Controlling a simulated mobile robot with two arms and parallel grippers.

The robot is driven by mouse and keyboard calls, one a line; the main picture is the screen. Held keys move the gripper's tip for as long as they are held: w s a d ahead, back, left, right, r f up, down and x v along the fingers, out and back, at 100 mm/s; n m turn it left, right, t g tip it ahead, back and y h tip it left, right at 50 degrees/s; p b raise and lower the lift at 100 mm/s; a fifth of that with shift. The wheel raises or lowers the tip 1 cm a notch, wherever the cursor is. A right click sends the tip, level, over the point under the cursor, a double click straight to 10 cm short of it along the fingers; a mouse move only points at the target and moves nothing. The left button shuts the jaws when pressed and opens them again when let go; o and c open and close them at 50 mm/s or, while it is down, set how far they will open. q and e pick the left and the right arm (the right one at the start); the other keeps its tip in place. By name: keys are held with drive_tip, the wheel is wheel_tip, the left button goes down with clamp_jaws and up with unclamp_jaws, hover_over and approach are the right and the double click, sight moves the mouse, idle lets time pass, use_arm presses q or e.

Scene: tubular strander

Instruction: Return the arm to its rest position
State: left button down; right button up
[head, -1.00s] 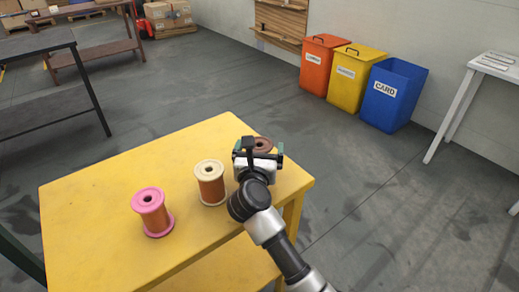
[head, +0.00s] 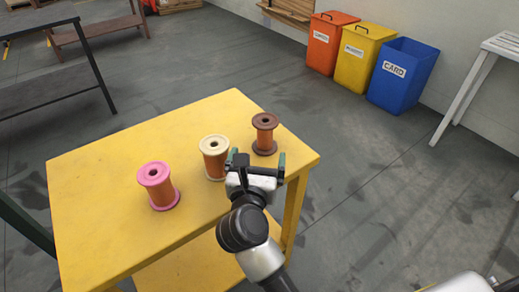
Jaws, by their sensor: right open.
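My right gripper (head: 256,165) is open and empty, in front of the brown spool (head: 265,134) and to the right of the cream spool (head: 214,157). The gripper's edge overlaps the cream spool's right side in the picture; I cannot tell whether they touch. The brown spool stands upright near the yellow table's far right corner. The pink spool (head: 157,186) stands upright to the left. All three carry copper-coloured winding and stand on the yellow table (head: 105,205). My left gripper is not in view.
Orange (head: 328,43), yellow (head: 362,53) and blue (head: 402,75) bins stand along the wall at the back right. A white table (head: 490,65) is at the right edge. A dark bench (head: 50,65) stands at the back left. Grey floor between them is clear.

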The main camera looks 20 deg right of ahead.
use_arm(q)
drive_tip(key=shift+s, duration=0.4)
